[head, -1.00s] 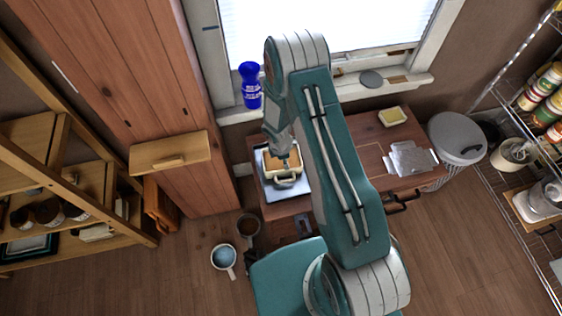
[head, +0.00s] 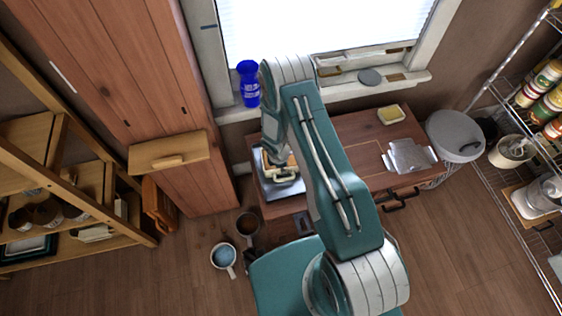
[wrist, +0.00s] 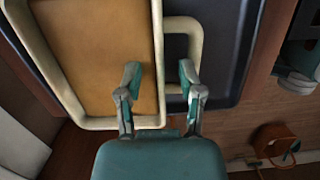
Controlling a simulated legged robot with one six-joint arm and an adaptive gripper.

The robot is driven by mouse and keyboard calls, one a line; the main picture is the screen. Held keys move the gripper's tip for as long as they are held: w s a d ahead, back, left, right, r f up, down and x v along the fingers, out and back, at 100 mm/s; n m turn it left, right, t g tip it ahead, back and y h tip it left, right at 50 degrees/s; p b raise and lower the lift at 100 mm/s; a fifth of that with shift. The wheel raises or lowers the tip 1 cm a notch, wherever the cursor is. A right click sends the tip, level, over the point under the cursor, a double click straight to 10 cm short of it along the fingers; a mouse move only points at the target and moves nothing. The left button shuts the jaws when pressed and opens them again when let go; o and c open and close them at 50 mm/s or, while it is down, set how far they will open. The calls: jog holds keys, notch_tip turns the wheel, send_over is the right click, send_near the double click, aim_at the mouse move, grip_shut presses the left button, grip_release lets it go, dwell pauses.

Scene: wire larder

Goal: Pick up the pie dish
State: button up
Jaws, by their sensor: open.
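The pie dish (head: 284,179) is a cream-rimmed dish with a golden-brown filling, on a dark tray (head: 297,188) at the left end of the wooden table. My arm partly covers it in the head view. In the wrist view the pie dish (wrist: 100,123) fills the upper left, with a loop handle (wrist: 198,42) on its right side. My gripper (wrist: 160,78) is open and empty. Its left finger shows over the filling and its right finger beside the handle, with the rim between them in the picture. I cannot tell whether they touch.
A yellow dish (head: 391,114) and a metal plate (head: 410,155) are farther right on the table (head: 362,140). A blue bottle (head: 248,84) stands on the windowsill. Two mugs, one blue inside (head: 223,256), are low at the table's left. A lidded bin (head: 455,134) stands right.

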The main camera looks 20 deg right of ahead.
jog(key=shift+a+f, duration=0.1)
jog(key=shift+f, duration=0.05)
jog(key=shift+c, duration=0.3)
grip_shut()
notch_tip(320, 180, up, 10)
jog(key=shift+r, duration=0.2)
